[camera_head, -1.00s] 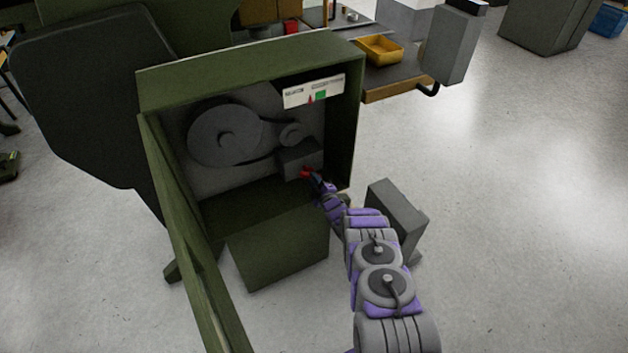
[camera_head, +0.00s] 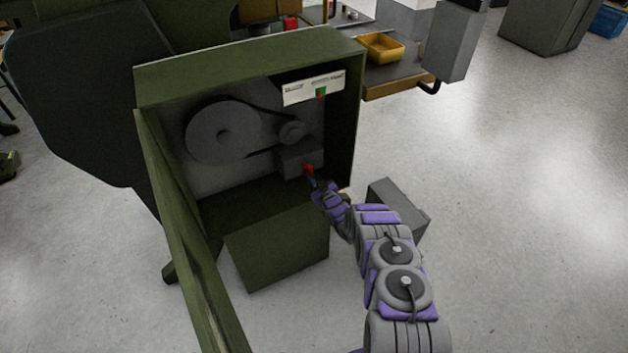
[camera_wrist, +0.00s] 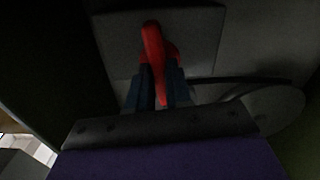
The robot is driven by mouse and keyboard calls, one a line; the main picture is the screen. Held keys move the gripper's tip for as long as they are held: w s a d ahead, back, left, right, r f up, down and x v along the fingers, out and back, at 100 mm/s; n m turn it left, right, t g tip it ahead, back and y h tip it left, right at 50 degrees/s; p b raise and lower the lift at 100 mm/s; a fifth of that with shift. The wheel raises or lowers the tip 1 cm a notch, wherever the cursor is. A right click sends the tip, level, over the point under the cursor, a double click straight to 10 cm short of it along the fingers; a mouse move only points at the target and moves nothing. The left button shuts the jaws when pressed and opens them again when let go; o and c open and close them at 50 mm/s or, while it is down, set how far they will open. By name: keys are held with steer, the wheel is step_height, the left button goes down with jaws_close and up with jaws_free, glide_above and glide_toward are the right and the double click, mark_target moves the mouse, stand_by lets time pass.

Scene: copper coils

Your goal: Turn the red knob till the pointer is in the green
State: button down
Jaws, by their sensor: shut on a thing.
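The red knob (camera_head: 308,168) sits on the front of a small grey box (camera_head: 299,158) inside an open green cabinet. My gripper (camera_head: 311,177) is shut on the knob. In the wrist view the red knob (camera_wrist: 154,48) stands between the two dark fingers of my gripper (camera_wrist: 158,85). The white gauge strip (camera_head: 313,87) is at the cabinet's upper right. The red pointer (camera_head: 320,97) is at the green zone (camera_head: 321,91), overlapping its lower part in the picture.
The green cabinet (camera_head: 250,66) has its door (camera_head: 190,240) open towards me. A large grey wheel (camera_head: 222,133) and a belt are inside, left of the box. Floor further right is clear.

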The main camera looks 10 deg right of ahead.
steer(key=shift+a+m, duration=0.1)
steer(key=shift+m, duration=0.6)
steer(key=c, duration=1)
jaws_free()
steer(key=shift+c, duration=0.2)
steer(key=p+v, duration=0.3)
steer(key=v, duration=1.4)
